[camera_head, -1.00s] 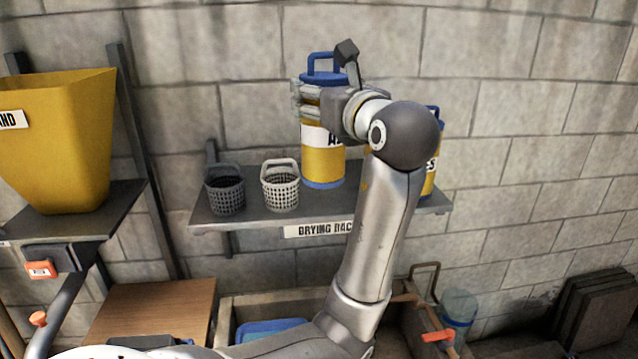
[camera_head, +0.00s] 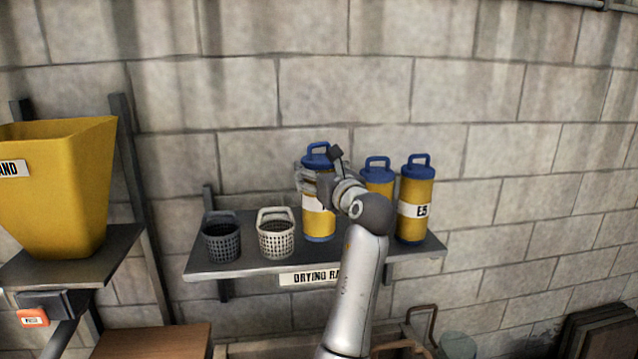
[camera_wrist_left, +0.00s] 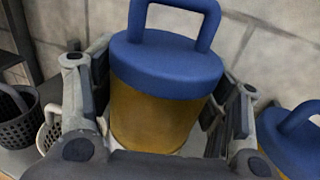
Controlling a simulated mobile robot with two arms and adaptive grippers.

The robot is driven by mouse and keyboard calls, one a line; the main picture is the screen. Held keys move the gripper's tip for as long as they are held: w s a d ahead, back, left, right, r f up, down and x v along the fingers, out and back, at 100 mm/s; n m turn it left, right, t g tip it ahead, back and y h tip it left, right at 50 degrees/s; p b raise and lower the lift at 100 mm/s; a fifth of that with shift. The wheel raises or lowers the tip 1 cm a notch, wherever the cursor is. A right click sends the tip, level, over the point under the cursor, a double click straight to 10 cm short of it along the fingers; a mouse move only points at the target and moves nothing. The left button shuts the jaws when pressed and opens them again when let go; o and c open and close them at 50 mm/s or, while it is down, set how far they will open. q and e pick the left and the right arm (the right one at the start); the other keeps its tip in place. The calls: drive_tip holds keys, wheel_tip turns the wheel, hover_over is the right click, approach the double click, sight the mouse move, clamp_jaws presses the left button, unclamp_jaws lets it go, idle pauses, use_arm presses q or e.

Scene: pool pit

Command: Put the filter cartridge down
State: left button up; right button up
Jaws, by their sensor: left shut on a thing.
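The filter cartridge (camera_head: 319,223) is a yellow cylinder with a blue handled cap, a white label and a blue base. It stands upright at the drying rack shelf (camera_head: 240,262), its base at the shelf top. I cannot tell whether it touches. My left gripper (camera_head: 312,180) is shut on its upper body, fingers on both sides. In the left wrist view the cartridge's blue cap (camera_wrist_left: 168,62) sits between the fingers. The arm hides part of the label. My right gripper is not in view.
Two more cartridges, one partly hidden (camera_head: 378,174) and one marked E5 (camera_head: 416,190), stand to the right on the shelf. A dark basket (camera_head: 221,242) and a white basket (camera_head: 276,238) stand to the left. A yellow hopper (camera_head: 55,190) is at far left.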

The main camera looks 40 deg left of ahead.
use_arm(q)
wheel_tip(320, 180, down, 3)
drive_tip(key=shift+a+f+p, duration=0.15)
drive_tip(key=shift+p, duration=0.35)
drive_tip(key=shift+w, duration=0.1)
drive_tip(key=o, duration=1.8)
drive_tip(key=shift+f, duration=0.15)
